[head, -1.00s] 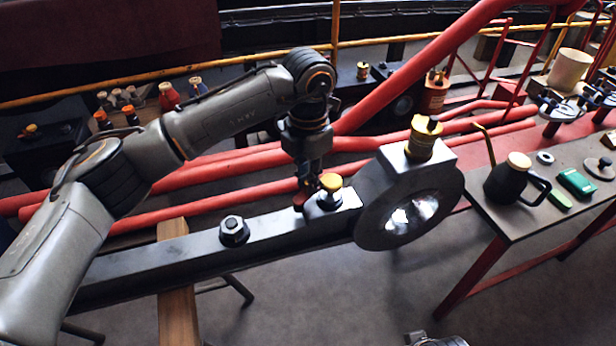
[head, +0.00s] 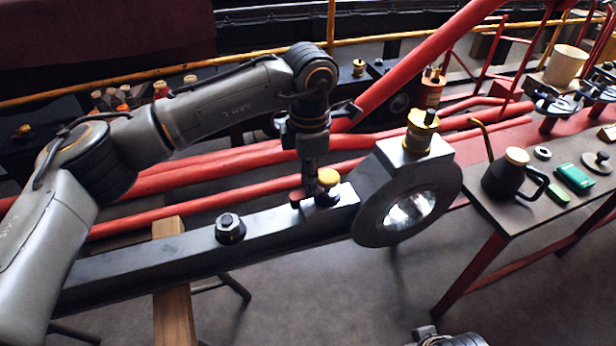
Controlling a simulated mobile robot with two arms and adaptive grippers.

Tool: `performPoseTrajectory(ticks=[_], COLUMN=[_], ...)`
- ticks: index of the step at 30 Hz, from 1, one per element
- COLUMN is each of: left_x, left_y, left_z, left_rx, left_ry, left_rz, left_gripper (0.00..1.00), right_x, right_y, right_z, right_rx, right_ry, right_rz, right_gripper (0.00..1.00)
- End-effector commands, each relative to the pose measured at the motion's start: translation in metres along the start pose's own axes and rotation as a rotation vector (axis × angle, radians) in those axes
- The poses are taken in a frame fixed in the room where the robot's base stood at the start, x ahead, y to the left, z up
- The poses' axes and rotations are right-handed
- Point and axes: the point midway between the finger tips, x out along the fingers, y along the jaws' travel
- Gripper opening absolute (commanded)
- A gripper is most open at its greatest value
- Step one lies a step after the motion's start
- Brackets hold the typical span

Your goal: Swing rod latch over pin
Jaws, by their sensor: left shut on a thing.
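The long dark steel rod (head: 275,229) lies across the view, with a large round ring end (head: 372,228) at its right. A yellow-topped pin (head: 328,178) stands upright on the rod close to the ring end. A small red piece, which looks like the latch (head: 297,195), shows low beside the pin's left side. My left gripper (head: 309,186) points down just left of the pin and is shut on the red latch. The fingertips are small, and the latch's far end is hard to see.
A dark hex nut (head: 230,228) stands on the rod left of the pin. A brass cup (head: 420,131) sits atop the ring end. Red pipes (head: 190,209) run behind. At right, a bench (head: 517,222) holds a dark oil can (head: 505,178) and a green box (head: 574,178).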

Motion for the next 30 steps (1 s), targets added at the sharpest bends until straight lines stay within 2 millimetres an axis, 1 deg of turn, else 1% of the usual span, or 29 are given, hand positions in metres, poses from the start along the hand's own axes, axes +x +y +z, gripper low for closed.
performPoseTrajectory(ticks=[5,16,17,18,27,30], left_x=[-0.0007,-0.0008,-0.0009,-0.0009,-0.001,-0.0069], left_y=[-0.0005,-0.0009,-0.0008,-0.0009,-0.0009,-0.0005], left_z=[0.0003,0.0004,0.0004,0.0005,0.0004,0.0005], left_rx=[0.03,0.035,0.034,0.034,0.033,0.033], left_ry=[-0.002,-0.002,-0.002,-0.002,-0.001,-0.002], left_rz=[0.001,0.001,0.001,0.001,0.001,0.002], left_gripper=[0.0,0.0,0.18,0.26,0.26,0.26], right_x=[-0.0027,-0.0044,-0.0044,-0.0045,-0.0031,-0.0032], right_y=[0.0007,0.0009,0.0009,0.0008,-0.0007,-0.0005], right_z=[0.004,0.0016,0.0012,0.0006,-0.0034,-0.0027], right_rx=[-0.002,-0.001,-0.001,0.0,0.007,0.006], right_ry=[-0.01,-0.001,0.0,0.001,0.009,0.007], right_rz=[0.002,0.002,0.002,0.002,-0.003,-0.002], right_gripper=[0.38,0.38,0.38,0.38,0.38,0.38])
